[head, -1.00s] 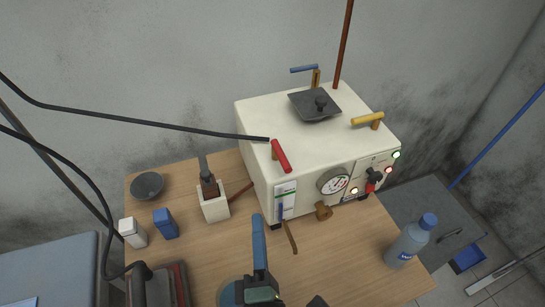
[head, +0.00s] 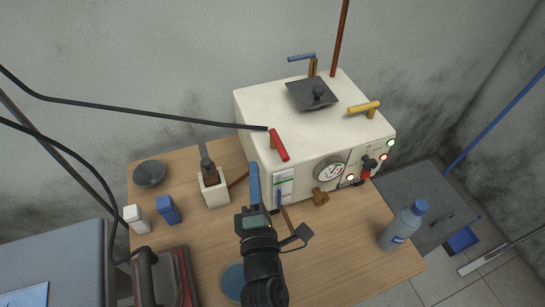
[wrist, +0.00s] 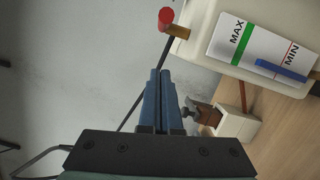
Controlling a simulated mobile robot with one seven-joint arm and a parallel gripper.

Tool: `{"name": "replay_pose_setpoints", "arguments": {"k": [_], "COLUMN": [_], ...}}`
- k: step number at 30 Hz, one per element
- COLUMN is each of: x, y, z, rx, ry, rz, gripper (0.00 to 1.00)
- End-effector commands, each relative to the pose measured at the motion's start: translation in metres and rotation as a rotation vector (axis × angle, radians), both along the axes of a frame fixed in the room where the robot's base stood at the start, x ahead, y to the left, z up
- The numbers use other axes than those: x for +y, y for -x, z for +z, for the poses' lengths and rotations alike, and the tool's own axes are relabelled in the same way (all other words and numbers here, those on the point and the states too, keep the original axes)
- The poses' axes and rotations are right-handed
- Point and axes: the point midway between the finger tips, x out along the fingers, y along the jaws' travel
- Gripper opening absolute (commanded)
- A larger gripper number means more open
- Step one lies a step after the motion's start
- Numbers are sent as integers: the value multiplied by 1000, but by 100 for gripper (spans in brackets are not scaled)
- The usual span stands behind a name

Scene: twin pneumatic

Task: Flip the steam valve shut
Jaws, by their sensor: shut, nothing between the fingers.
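The cream boiler box (head: 300,125) stands on the wooden table and carries three lever handles: red (head: 279,145), yellow (head: 364,107) and blue (head: 301,57). No label shows which one is the steam valve. The red handle lies at the box's near left top edge, and the end of a black hose shows beside it. My gripper (head: 254,167) is shut and empty, its blue fingers pointing up just left of the box front, below and left of the red handle. In the wrist view, the red handle (wrist: 166,19) shows end-on beyond the shut fingertips (wrist: 160,73), apart from them.
The box front has a gauge (head: 329,169), a MAX/MIN label (wrist: 252,43), knobs and lights. A white holder (head: 214,190) with a dark-handled tool stands left of my gripper. A water bottle (head: 404,226) stands at the right. The black hose (head: 150,114) crosses the upper left.

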Motion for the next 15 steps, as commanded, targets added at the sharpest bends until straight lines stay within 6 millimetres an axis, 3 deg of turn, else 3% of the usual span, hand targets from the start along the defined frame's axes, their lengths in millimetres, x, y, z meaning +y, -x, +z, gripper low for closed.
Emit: {"name": "replay_pose_setpoints", "arguments": {"k": [2,15], "x": [0,-35], "y": [-15,-22], "z": [5,10], "rx": [-1,1], "ry": [-1,-1], "rz": [-1,-1], "gripper": [0,0]}}
